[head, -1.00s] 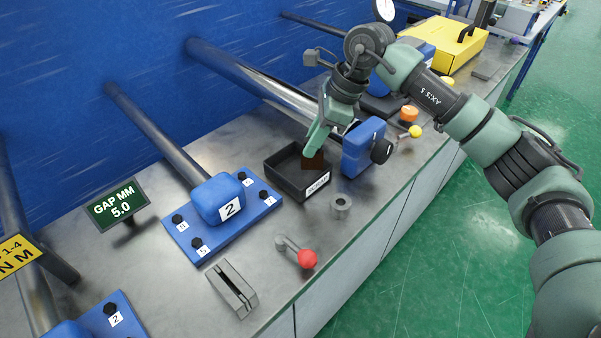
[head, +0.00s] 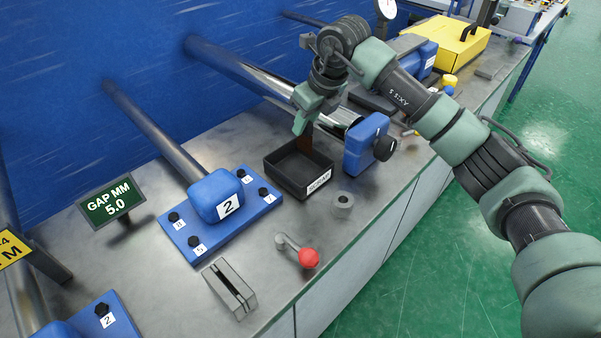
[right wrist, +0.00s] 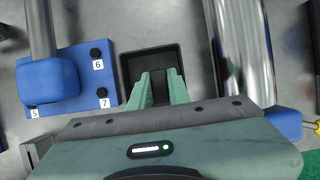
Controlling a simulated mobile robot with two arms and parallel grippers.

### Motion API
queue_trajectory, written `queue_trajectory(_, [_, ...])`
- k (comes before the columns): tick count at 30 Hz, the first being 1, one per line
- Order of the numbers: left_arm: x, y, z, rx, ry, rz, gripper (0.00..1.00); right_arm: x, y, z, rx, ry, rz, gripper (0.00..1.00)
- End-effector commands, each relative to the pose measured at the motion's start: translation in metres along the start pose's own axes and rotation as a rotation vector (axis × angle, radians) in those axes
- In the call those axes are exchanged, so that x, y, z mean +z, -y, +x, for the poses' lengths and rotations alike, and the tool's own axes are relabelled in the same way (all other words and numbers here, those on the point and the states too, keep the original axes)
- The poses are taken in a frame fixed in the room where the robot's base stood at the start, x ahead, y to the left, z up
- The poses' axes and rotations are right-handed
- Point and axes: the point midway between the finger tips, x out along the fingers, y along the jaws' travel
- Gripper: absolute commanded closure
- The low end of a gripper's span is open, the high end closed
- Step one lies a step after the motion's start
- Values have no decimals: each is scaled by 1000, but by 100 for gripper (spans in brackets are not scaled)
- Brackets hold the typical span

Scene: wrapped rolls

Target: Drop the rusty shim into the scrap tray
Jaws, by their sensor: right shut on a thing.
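My right gripper (head: 304,122) is shut on the rusty shim (head: 305,142), a thin dark brown plate that hangs below the fingertips. The black scrap tray (head: 288,184) sits on the bench under it, with a white label on its front. The shim overlaps the tray's back part in the head view; its exact height above the floor of the tray is hard to tell. In the right wrist view, my green fingers (right wrist: 159,88) point down over the tray (right wrist: 127,68); the shim is not clear between them. My left gripper is not in view.
A blue block (head: 363,148) on a steel roll stands just right of the tray. A metal ring (head: 342,204) lies in front of it. Left is a blue bearing block marked 2 (head: 214,190). A red-knobbed lever (head: 308,258) and slotted grey block (head: 230,288) are nearer.

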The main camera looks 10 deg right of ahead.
Motion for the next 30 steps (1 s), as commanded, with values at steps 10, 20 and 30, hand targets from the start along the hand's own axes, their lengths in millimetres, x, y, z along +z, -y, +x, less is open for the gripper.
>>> queue_trajectory(10, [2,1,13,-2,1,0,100,-9,0,21,0,1,-1,100])
queue_trajectory(20, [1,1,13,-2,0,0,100,-9,0,21,1,1,-1,57])
queue_trajectory(30, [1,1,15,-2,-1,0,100,-8,0,13,0,2,-2,57])
